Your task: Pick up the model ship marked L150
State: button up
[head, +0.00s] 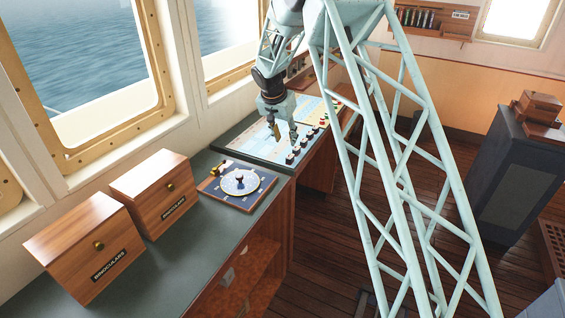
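No marking L150 can be read in the head view, and I cannot tell which thing is that model ship. Several small dark pieces (297,150) stand in a row along the near right edge of a pale blue and cream chart board (250,139). They are too small to identify. My gripper (284,137) points down over the board, just left of these pieces. Its two fingers are apart, with nothing visible between them. I cannot tell how high the fingertips are above the board. My arm hides part of the board's far end.
Two wooden boxes labelled BINOCULARS (88,245) (155,193) stand on the dark green counter (190,247) along the windows. A blue board with a round dial (240,182) lies between them and the chart board. A dark cabinet (510,170) stands at right.

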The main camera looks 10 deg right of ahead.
aim_at(289, 156)
jog(key=shift+a+f, duration=0.25)
jog(key=shift+w+f, duration=0.1)
jog(key=shift+f, duration=0.05)
jog(key=shift+x, duration=4.2)
jog(key=shift+p+x, duration=0.55)
jog(key=shift+x, duration=2)
jog(key=shift+w, duration=0.15)
jog(key=c, duration=0.9)
